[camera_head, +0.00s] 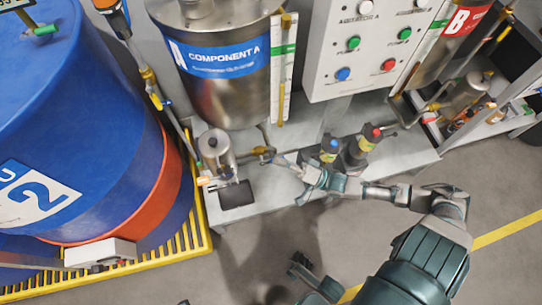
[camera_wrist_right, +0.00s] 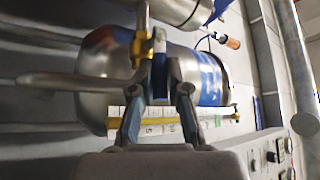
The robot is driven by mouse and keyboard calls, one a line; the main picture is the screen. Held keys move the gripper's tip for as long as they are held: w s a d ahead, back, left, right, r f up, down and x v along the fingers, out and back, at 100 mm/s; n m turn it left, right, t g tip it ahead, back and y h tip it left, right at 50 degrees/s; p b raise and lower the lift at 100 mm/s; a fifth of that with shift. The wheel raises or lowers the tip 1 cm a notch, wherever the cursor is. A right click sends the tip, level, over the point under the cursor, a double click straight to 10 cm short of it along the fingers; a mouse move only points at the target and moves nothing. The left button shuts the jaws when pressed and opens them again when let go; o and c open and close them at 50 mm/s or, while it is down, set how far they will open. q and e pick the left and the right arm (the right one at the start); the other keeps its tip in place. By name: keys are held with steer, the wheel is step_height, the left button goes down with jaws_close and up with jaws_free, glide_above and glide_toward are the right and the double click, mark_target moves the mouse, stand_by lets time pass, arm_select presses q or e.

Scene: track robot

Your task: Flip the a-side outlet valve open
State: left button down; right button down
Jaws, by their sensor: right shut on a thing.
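The component A tank (camera_head: 228,75) is a steel vessel with a blue label. Below it, a brass outlet valve (camera_head: 262,152) sits on the pipe beside a small steel pump. My right gripper (camera_head: 286,162) reaches this valve from the right. In the right wrist view, the brass valve body (camera_wrist_right: 143,45) stands before the tank (camera_wrist_right: 108,65). My right gripper (camera_wrist_right: 161,78) is shut there on a narrow blue handle (camera_wrist_right: 160,72), with one finger on each side. The handle's exact angle is hard to tell.
A button panel (camera_head: 355,50) hangs above. A big blue drum (camera_head: 75,110) fills the left. The floor in front is open.

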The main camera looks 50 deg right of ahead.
steer(key=shift+d+f, duration=0.1)
steer(key=shift+f, duration=0.05)
steer(key=c, duration=1.4)
jaws_free()
steer(key=v, duration=1.2)
steer(key=shift+w+f, duration=0.1)
steer(key=shift+f, duration=0.2)
